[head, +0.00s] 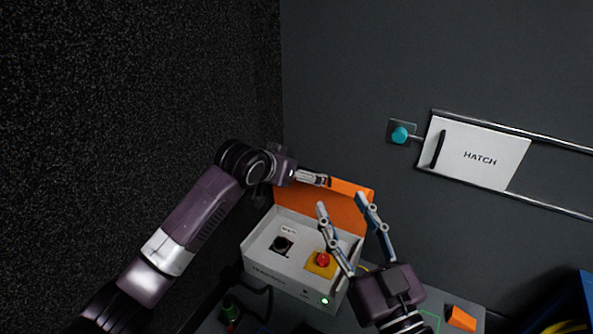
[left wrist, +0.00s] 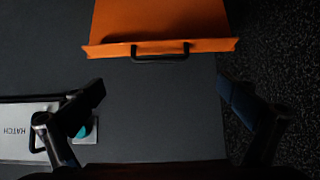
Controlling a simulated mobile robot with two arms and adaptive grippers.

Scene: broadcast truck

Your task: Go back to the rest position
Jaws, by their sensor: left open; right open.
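My left gripper (head: 312,178) is beside the raised orange lid (head: 332,205) of a white control box, near the lid's upper edge. In the left wrist view its two fingers are spread wide with nothing between them, and the lid (left wrist: 160,22) with its black handle (left wrist: 160,55) lies beyond the fingertips. My right gripper (head: 342,200) is open and empty, above the right side of the white box (head: 270,262). The box top bears a black knob (head: 282,244) and a red button (head: 323,259) on a yellow plate.
A white hatch panel (head: 480,157) on metal rails and a teal knob (head: 399,135) are on the dark wall. A small orange block (head: 461,319) lies on the bench at the right. A blue bin (head: 587,290) stands at the right edge. A dark speckled wall (head: 130,90) fills the left.

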